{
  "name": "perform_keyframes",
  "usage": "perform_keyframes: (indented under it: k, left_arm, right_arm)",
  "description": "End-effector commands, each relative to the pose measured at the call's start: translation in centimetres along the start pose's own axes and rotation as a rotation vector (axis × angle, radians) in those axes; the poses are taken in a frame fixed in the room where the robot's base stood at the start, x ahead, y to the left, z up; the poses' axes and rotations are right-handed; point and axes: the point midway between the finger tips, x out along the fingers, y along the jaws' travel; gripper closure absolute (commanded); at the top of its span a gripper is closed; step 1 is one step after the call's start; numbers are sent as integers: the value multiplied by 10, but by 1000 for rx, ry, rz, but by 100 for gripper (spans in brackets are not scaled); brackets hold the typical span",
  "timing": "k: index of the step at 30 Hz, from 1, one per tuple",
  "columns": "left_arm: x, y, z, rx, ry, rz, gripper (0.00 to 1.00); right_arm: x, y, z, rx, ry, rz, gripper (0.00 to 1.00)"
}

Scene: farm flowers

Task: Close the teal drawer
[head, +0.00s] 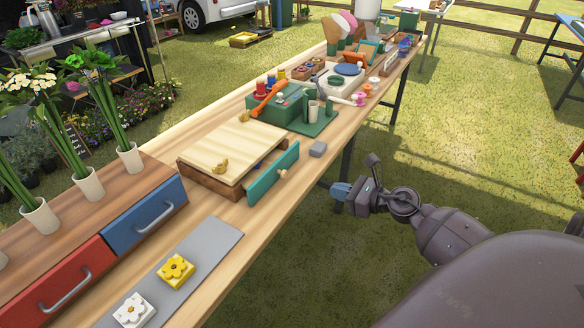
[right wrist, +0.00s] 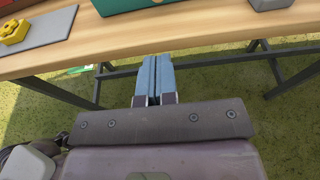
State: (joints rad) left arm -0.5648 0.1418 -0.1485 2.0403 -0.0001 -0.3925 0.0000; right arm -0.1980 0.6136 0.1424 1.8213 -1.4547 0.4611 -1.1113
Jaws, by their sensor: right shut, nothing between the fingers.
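The teal drawer (head: 274,172) sticks out of the low wooden box (head: 226,152) on the long table, toward the table's near edge. A small light knob is on its front panel. The drawer front also shows partly at the top of the right wrist view (right wrist: 128,4). My right gripper (head: 341,191) is beyond the table's edge, apart from the drawer and to its right in the head view. Its blue fingers (right wrist: 154,72) are shut and empty, pointing toward the table edge in the right wrist view. My left gripper is not in view.
A grey block (head: 318,149) sits on the table just right of the drawer. A grey mat (head: 220,239) with yellow and white flower pieces lies to the left, near a blue drawer (head: 145,218) and a red drawer (head: 60,283). Grass is open beside the table.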

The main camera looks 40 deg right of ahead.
Motion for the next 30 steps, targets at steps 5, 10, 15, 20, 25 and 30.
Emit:
perform_keyframes:
  k: [5,10,15,20,25,30]
  left_arm:
    - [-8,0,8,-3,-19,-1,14]
    - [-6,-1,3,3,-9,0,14]
    - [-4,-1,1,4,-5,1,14]
    - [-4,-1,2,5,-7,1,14]
    - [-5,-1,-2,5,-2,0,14]
    - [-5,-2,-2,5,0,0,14]
  right_arm:
    - [14,0,2,9,-4,1,100]
    - [41,0,2,7,-5,1,100]
    - [72,0,2,9,-5,1,100]
    - [99,0,2,8,-4,1,100]
    - [122,0,10,7,-5,1,100]
    - [134,0,13,7,-4,0,100]
